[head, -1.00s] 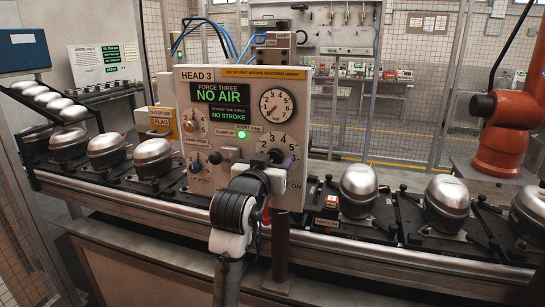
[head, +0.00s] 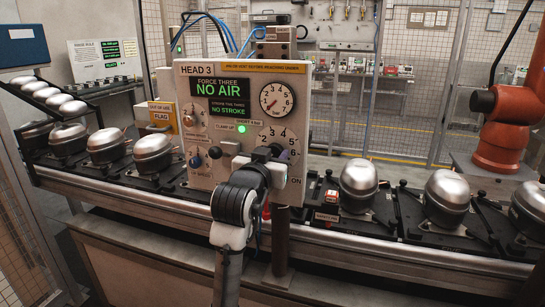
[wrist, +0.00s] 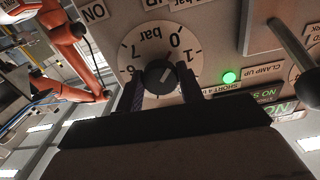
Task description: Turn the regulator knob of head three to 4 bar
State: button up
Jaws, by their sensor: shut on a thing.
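The head three panel (head: 205,115) stands upright on the line and reads "HEAD 3", "NO AIR" and "NO STROKE". Its round black regulator knob (wrist: 160,77) sits at the middle of a white numbered dial (wrist: 128,58), seen upside down in the wrist view. My gripper (wrist: 162,92) is shut on the knob, one finger on each side. In the head view my wrist partly hides knob and dial. The bar gauge (head: 277,99) above has its needle at the low end.
A green lamp (head: 242,131) is lit left of the dial. A bar-like handle (wrist: 292,45) sticks out beside it in the wrist view. Metal compressor domes (head: 359,177) stand on the conveyor both sides. An orange robot arm (head: 497,140) is at the right.

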jog(key=m+b, duration=0.2)
jog(key=m, duration=0.1)
jog(key=shift+f+m, duration=0.15)
jog(key=shift+m, duration=0.15)
jog(key=shift+r+m+b, duration=0.15)
jog(key=shift+m+b, duration=2.3)
jog(key=shift+m, duration=4.45)
jog(key=shift+r+m+b, duration=0.15)
jog(key=shift+m+b, duration=2.25)
jog(key=shift+m, duration=4.5)
jog(key=o, duration=1)
